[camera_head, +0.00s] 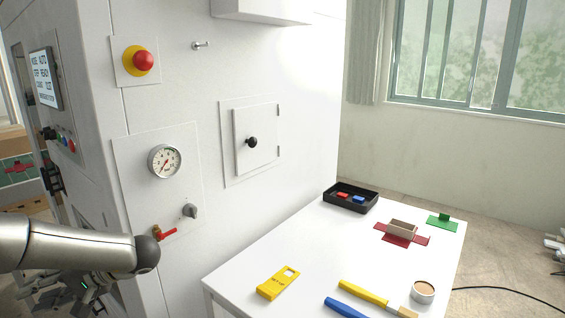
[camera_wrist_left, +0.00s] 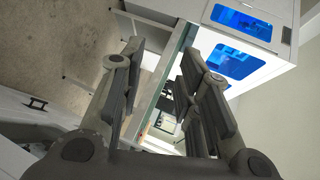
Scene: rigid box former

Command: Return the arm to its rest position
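My left arm (camera_head: 70,248) comes in from the left of the head view, in front of the white machine cabinet. My left gripper (camera_head: 82,292) shows low at the left, partly hidden under the arm. In the left wrist view its two dark fingers (camera_wrist_left: 162,78) stand apart with nothing held between them. The gripper is clear of the table and touches none of the things on it. My right gripper is not in view.
The cabinet face holds a red stop button (camera_head: 143,61), a gauge (camera_head: 165,161) and a red-handled valve (camera_head: 166,232) near my arm. The white table (camera_head: 300,235) bears a black tray (camera_head: 351,206), a yellow tag (camera_head: 278,283), brushes and a cup (camera_head: 423,292).

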